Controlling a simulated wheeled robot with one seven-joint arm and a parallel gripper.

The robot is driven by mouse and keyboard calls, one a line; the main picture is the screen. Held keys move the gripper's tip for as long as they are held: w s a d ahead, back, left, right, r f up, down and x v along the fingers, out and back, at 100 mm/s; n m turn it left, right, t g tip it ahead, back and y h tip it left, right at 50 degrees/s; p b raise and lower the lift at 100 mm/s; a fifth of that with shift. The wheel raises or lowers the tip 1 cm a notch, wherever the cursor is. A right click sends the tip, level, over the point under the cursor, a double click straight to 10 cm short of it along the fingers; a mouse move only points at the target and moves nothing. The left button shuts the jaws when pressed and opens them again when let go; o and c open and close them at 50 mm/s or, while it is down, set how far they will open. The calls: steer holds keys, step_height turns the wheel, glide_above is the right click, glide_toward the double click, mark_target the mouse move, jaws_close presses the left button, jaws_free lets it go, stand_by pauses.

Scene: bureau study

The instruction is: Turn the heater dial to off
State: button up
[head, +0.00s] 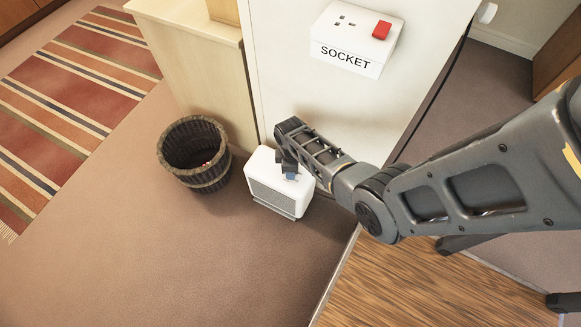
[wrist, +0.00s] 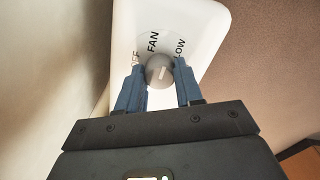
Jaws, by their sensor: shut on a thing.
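The white heater (head: 276,183) stands on the floor against the pale wall panel in the head view. Its white top (wrist: 195,25) fills the upper middle of the wrist view, with the words FAN and LOW and a partly hidden word at the left ending in "FF". The round grey dial (wrist: 159,71) carries a light pointer line, which lies roughly level, slightly tilted, in the wrist view. My gripper (wrist: 158,78) is over the heater top, its two blue fingers shut on the dial from both sides. In the head view my gripper (head: 290,172) hides the dial.
A dark wooden basket (head: 194,152) with something red inside stands left of the heater. A white SOCKET box (head: 352,40) with a red switch is on the panel above. A pale wooden cabinet (head: 205,75) stands behind the basket. The floor in front of the heater is clear.

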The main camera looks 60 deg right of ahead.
stand_by(0.4)
steer(key=o, duration=1)
steer(key=shift+o, duration=0.2)
steer(key=shift+r+p, duration=1.75)
steer(key=shift+r, duration=2.15)
steer(key=shift+a, duration=0.1)
